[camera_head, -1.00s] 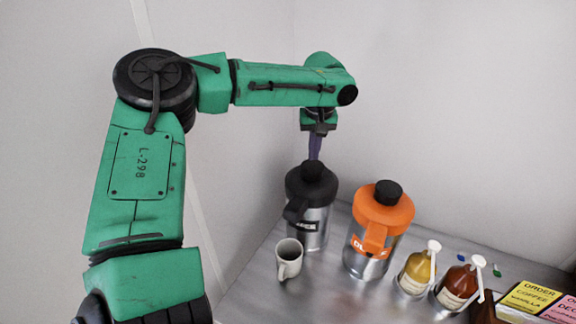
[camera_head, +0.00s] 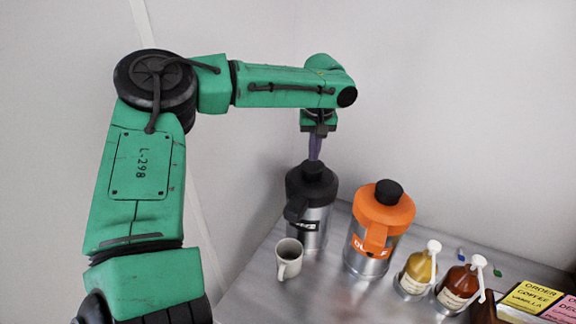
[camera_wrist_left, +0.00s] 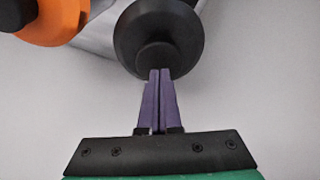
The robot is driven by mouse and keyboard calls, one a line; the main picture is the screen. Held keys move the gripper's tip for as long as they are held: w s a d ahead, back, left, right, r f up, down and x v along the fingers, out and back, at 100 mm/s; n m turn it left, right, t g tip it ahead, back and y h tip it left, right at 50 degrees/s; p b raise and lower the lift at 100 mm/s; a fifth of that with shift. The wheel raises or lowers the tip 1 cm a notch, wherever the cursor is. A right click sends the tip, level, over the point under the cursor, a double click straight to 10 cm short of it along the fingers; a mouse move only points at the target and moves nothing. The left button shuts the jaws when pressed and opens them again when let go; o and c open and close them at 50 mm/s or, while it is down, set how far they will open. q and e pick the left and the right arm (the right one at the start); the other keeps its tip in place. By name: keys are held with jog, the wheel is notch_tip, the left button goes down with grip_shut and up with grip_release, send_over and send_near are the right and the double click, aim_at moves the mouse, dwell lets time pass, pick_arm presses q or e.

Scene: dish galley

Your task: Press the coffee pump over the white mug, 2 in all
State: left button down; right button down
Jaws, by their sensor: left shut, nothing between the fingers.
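The coffee pump is a silver airpot with a black lid (camera_head: 299,189) and a round black knob on top, standing at the back left of the counter. The black lid also shows in the left wrist view (camera_wrist_left: 185,30). The white mug (camera_head: 289,259) stands in front of it, below its black spout. My left gripper (camera_head: 314,157) points down, shut and empty, its purple fingertips right at the top of the knob. In the left wrist view the fingertips (camera_wrist_left: 160,72) overlap the knob's edge; I cannot tell whether they touch it. My right gripper is not in view.
An orange-lidded airpot (camera_head: 384,211) stands just right of the black one. Further right are a yellow syrup bottle (camera_head: 417,273) and a red-brown one (camera_head: 458,288), both with white pumps, and order cards (camera_head: 531,297). The front counter (camera_head: 330,300) is clear.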

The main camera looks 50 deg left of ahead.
aim_at(313, 165)
pick_arm(q)
jog(key=shift+s+f+b, duration=0.15)
jog(key=shift+f+b, duration=0.4)
jog(key=shift+f, duration=1.1)
notch_tip(313, 165, up, 2)
jog(key=p, duration=0.2)
jog(key=shift+r+p, duration=0.1)
jog(key=shift+p, duration=0.2)
jog(key=shift+r, duration=0.65)
jog(key=shift+f, duration=0.15)
